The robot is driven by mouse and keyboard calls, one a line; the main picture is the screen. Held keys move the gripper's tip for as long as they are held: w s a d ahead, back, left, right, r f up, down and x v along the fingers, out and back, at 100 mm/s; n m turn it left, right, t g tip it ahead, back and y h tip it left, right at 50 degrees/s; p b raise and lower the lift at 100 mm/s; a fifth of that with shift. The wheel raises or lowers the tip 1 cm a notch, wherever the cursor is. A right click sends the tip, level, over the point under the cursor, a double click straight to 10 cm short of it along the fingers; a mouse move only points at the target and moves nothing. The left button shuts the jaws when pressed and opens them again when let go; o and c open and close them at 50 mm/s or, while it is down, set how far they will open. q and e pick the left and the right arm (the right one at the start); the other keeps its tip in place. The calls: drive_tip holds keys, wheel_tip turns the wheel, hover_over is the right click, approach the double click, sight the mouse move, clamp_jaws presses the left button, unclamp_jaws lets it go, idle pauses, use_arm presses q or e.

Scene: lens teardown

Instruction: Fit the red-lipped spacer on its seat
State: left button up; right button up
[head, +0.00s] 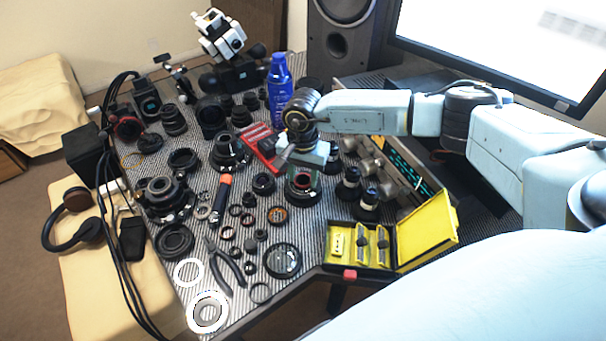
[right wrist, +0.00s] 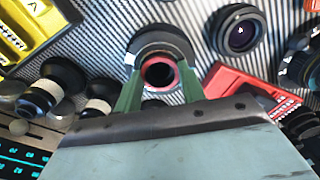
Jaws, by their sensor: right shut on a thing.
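The red-lipped spacer (right wrist: 159,64) is a small ring with a red rim and a dark hole. My right gripper (right wrist: 160,78) is shut on it, with one green finger on each side. In the head view the red rim (head: 303,179) shows below the right gripper (head: 304,172). A round black lens part (right wrist: 163,38) lies directly under and around the spacer in the wrist view. I cannot tell whether the spacer touches it or hovers just above, and the fingers hide part of the join. My left gripper is not in view.
A red tray (head: 260,143) and another lens part (right wrist: 237,31) lie close by. Small dark cylinders (head: 366,203) and an open yellow case (head: 427,232) stand to the right. A blue bottle (head: 280,90) stands behind. Many loose rings and tools crowd the striped mat.

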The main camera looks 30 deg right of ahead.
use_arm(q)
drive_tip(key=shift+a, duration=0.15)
use_arm(e)
drive_tip(key=o, duration=1.3)
drive_tip(key=shift+o, duration=0.2)
drive_tip(key=shift+r, duration=0.1)
